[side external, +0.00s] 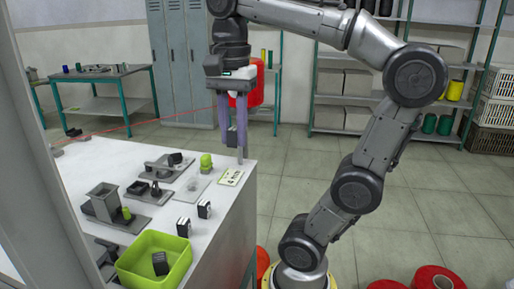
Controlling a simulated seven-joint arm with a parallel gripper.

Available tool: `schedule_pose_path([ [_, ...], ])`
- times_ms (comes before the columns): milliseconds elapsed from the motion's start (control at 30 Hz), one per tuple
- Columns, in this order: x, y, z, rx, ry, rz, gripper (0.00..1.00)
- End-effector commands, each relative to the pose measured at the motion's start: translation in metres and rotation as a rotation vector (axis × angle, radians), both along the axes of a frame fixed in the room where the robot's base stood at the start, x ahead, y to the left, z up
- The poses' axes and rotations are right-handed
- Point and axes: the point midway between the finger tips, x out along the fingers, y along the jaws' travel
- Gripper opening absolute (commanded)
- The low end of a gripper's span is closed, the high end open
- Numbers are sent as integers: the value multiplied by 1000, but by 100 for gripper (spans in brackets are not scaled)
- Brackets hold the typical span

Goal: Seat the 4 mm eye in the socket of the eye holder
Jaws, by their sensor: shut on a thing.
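My gripper (234,150) points straight down at the far right corner of the white worktable, above and behind a small pale card (230,177). The eye itself cannot be seen in this view. The eye holder cannot be told for sure. Small dark fixtures on grey plates stand left of my gripper, one with a lever (157,168) and one with a dark block (150,190). No socket can be made out.
A green bin (181,244) holding a black cube stands at the table's near end. A grey hopper (103,200) is at the left. Two black-and-white blocks (204,209) (183,227) lie near the right edge. A bright green piece (206,160) stands left of my gripper. A red line crosses behind.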

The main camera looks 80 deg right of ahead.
Motion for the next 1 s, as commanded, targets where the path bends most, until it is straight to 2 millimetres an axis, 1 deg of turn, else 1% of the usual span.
schedule_pose_path([
  [33, 19, -4, 4, 2, 5, -2, 0],
  [167, 65, -13, 9, 0, 4, -11, 0],
  [200, 80, -15, 9, 0, 4, -11, 0],
  [267, 101, -18, 8, 1, 5, -13, 0],
  [333, 128, -21, 4, 0, 4, -14, 0],
  [467, 176, -24, -10, 1, 5, -8, 0],
  [500, 190, -25, -16, 1, 6, -6, 0],
  [600, 221, -25, -35, 1, 5, 5, 0],
  [700, 242, -23, -54, 1, 4, 18, 0],
  [800, 252, -21, -70, 0, 1, 27, 0],
  [1000, 257, -18, -86, 0, 0, 36, 0],
])
